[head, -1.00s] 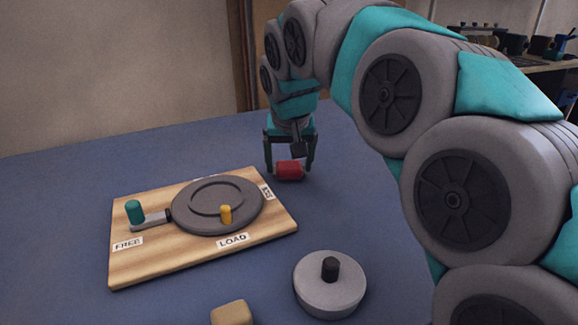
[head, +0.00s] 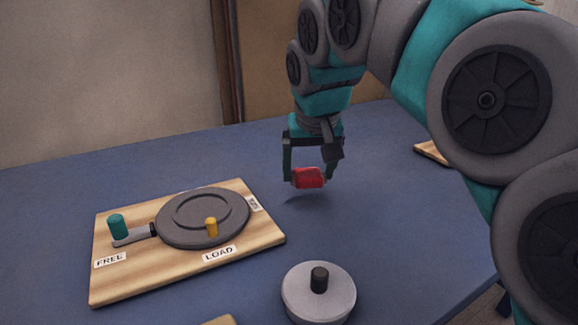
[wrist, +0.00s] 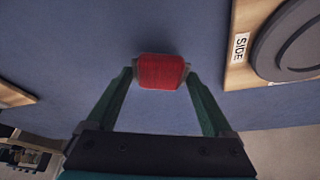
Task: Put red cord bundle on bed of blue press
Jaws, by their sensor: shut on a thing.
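The red cord bundle (head: 308,177) is held between the fingertips of my gripper (head: 309,176), a little above the blue table, with a shadow below it. In the wrist view the bundle (wrist: 161,71) sits across the fingertips of my gripper (wrist: 161,73), touched on both sides. I cannot make out a blue press in either view.
Left of my gripper lies a wooden board (head: 130,275) with a grey disc (head: 185,225), a teal peg (head: 116,225), a yellow peg (head: 211,227) and labels. A grey round weight (head: 318,298) stands in front. Another wooden edge (head: 430,152) shows behind my arm.

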